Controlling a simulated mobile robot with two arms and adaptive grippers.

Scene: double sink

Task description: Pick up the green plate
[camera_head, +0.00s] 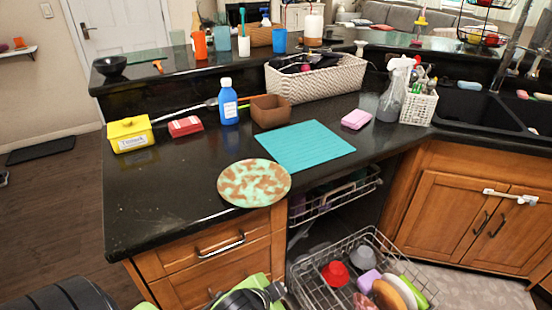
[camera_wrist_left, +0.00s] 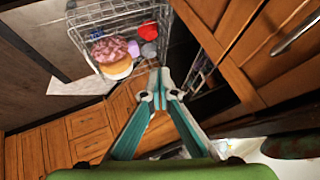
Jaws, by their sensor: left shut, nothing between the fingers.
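A round plate (camera_head: 254,183) with mottled mint-green and brown patches lies flat at the front edge of the black counter, slightly over the edge. A mottled green and brown surface, apparently this plate, shows at the lower right of the left wrist view (camera_wrist_left: 292,146). A bright green flat item (camera_head: 414,292) also stands in the pulled-out dishwasher rack. My left gripper (camera_wrist_left: 160,90) is shut and empty, its fingertips together. In the head view it is low, in front of the drawers below the plate, partly cut off. My right gripper is not in view.
The open dishwasher rack (camera_head: 300,270) holds bowls and plates and juts out right of my left arm. A teal mat (camera_head: 305,146) lies behind the plate. A brown box (camera_head: 270,111), blue bottle (camera_head: 228,103) and yellow box (camera_head: 130,134) stand farther back. The counter's left front is clear.

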